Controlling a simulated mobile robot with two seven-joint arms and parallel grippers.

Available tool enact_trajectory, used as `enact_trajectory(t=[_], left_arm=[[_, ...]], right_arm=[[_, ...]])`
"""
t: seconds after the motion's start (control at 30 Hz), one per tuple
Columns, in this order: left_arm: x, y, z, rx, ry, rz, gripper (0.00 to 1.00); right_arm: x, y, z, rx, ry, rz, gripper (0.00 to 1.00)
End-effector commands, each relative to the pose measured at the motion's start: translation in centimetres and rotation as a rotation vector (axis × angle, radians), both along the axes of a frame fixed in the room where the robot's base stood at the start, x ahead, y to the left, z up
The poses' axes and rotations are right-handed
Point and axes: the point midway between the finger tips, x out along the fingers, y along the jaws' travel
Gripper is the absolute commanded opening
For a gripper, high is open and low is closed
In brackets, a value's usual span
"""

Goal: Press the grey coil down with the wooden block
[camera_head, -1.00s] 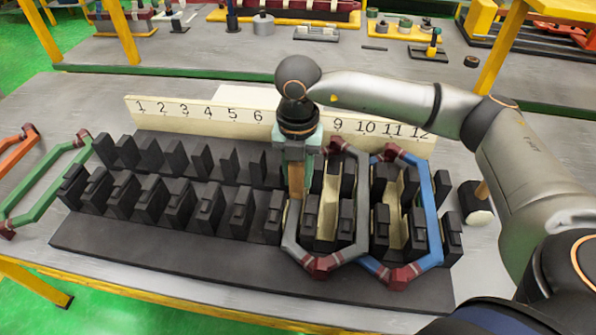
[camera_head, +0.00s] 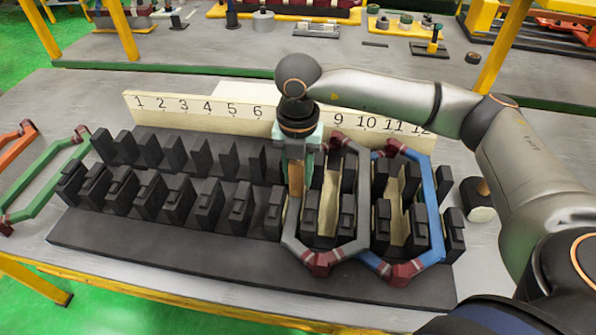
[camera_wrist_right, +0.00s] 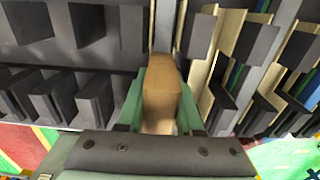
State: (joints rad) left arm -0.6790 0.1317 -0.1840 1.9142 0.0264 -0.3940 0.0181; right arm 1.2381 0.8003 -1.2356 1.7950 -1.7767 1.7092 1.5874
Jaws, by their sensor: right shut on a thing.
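The grey coil (camera_head: 291,243) is a six-sided loop with dark red bindings, set around black teeth of the stator at the right of the middle. The wooden block (camera_head: 296,178) is upright in my right gripper (camera_head: 296,160), which is shut on it. The block also shows in the right wrist view (camera_wrist_right: 162,95), between the green fingers. Its lower end is at the coil's left side; I cannot tell whether it touches the coil. The black stator (camera_head: 150,245) has two rows of teeth. My left gripper is not in view.
A blue coil (camera_head: 437,205) sits to the right of the grey one. Green (camera_head: 45,180) and orange (camera_head: 12,148) coils lie at the left. A numbered board (camera_head: 190,108) stands behind the stator. A mallet-like thing (camera_head: 480,200) lies at the right.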

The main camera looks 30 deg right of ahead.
Motion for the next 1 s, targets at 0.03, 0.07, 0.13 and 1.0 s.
enact_trajectory(t=[0.03, 0.07, 0.13, 1.0], left_arm=[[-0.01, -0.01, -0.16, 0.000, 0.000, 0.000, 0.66], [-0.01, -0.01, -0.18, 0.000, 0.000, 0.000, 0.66], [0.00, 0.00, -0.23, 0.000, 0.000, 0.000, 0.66], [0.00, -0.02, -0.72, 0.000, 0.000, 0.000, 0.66]], right_arm=[[0.00, 0.02, -0.12, 0.001, -0.001, 0.001, 0.00], [0.00, 0.02, -0.15, 0.001, -0.001, 0.001, 0.00], [0.00, 0.02, -0.17, 0.001, -0.001, 0.001, 0.00], [-0.02, 0.02, -0.62, -0.001, 0.001, 0.001, 0.00]])
